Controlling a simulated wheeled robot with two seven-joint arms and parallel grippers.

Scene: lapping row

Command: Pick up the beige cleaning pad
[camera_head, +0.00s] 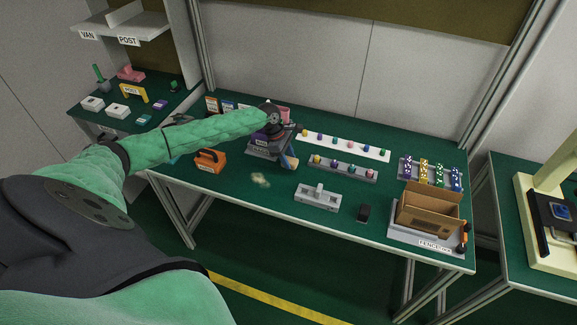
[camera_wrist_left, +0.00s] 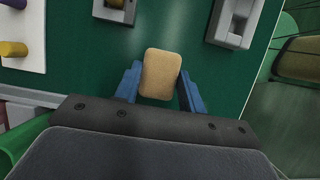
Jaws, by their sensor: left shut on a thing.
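The beige cleaning pad (camera_wrist_left: 160,74) is a small rounded block. In the left wrist view it sits between the two blue fingers of my left gripper (camera_wrist_left: 158,88), which is shut on it. Green table top shows around the pad, and I cannot tell how far the pad is above it. My right gripper is in neither view.
Racks with coloured knobs (camera_head: 343,169) stand to the right. A grey fixture (camera_head: 317,197), a small black block (camera_head: 364,212) and a cardboard box (camera_head: 428,212) are further right. A pale patch (camera_head: 260,180) lies on the table.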

